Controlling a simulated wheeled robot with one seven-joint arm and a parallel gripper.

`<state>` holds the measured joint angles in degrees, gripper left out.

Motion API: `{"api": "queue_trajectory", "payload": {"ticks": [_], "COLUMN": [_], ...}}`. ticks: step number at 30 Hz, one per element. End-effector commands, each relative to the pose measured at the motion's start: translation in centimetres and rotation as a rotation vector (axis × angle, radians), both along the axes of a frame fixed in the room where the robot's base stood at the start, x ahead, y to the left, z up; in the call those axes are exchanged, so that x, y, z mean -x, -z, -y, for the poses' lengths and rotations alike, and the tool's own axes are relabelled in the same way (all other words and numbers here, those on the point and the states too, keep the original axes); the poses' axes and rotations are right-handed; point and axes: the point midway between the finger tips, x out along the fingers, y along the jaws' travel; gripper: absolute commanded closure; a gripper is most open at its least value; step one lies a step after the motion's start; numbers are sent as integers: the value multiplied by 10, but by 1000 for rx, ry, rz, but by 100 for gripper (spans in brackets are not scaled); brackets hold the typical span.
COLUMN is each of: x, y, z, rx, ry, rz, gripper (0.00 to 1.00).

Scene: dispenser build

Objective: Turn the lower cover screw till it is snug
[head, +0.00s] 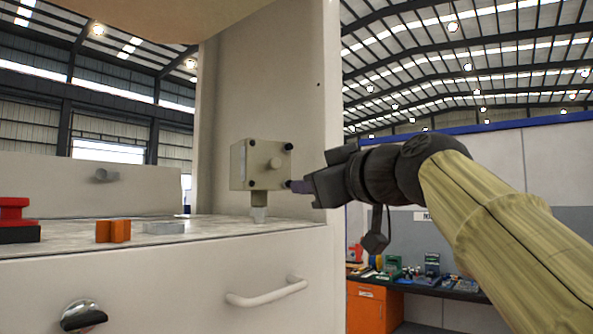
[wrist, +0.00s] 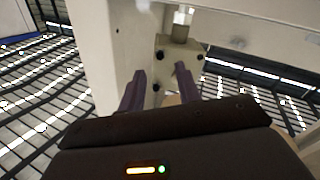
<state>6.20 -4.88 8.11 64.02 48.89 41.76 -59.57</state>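The cover is the front of a beige box (head: 258,165) on the tall cabinet panel, with dark screws at its corners and a round knob in the middle. The lower screw (wrist: 160,53) shows between the lines of the two fingers. My gripper (wrist: 159,70) is open with nothing between its fingertips; contact with the screw cannot be told.
Below the box is a worktop (head: 200,233) with an orange block (head: 113,231), a grey block (head: 163,228) and a red item (head: 14,212). A drawer handle (head: 267,292) sticks out beneath. A cluttered bench (head: 410,283) stands further back at right.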

Motion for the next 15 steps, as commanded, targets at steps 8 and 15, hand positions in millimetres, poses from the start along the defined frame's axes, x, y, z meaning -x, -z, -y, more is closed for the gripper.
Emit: {"api": "queue_trajectory", "payload": {"ticks": [8, 15], "x": [-38, -47], "y": [-3, 0], "z": [-24, -30], "rx": [-1, 1], "ry": [-2, 0], "rz": [-2, 1], "gripper": [66, 66]}}
